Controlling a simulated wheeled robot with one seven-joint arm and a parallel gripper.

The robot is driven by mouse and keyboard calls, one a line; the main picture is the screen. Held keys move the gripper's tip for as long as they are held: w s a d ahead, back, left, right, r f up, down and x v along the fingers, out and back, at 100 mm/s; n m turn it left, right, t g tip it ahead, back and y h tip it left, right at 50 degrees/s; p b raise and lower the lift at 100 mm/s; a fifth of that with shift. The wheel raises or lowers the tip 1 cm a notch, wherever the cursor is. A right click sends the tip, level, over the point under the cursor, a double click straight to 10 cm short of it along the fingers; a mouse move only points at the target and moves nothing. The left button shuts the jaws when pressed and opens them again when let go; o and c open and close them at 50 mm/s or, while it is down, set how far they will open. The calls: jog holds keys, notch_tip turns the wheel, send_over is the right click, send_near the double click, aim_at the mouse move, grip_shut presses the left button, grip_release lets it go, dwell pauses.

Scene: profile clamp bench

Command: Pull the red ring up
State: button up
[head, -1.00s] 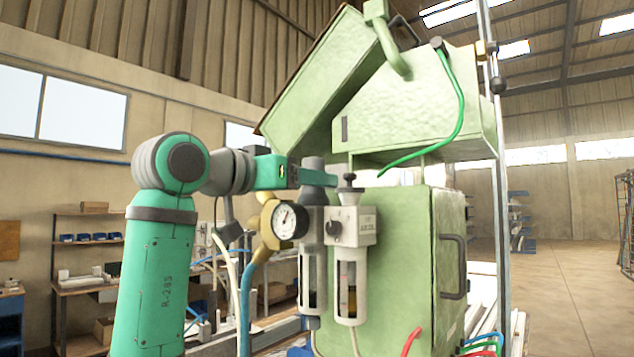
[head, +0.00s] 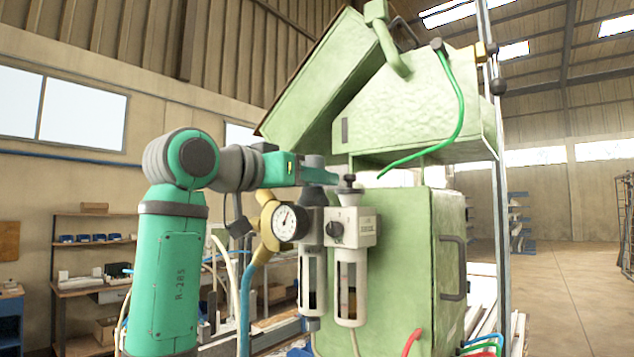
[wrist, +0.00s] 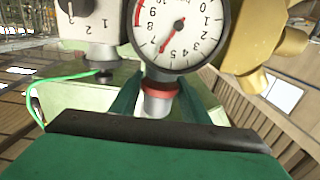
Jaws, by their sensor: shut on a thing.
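The red ring (wrist: 160,88) shows in the wrist view as a red band around a pale grey stem, just below the round gauge. My gripper (wrist: 158,98) has one green finger on each side of it and is shut on it. In the head view my gripper (head: 322,176) reaches in from the left at the top of the grey left-hand unit (head: 312,225). The ring cannot be made out there, behind the fingers.
The white-faced gauge (head: 285,222) on a yellow fitting sits just below my gripper. A white regulator (head: 350,228) with a black top knob stands close on the right. The green machine housing (head: 400,260) rises behind, with a loose green hose (head: 461,100) above.

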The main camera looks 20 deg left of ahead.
jog(key=o, duration=1.5)
jog(key=shift+s+d+r, duration=0.1)
jog(key=shift+s+r, duration=0.05)
jog(key=shift+r, duration=0.05)
jog(key=shift+f, duration=0.1)
jog(key=v, duration=1)
jog(key=shift+s, duration=0.35)
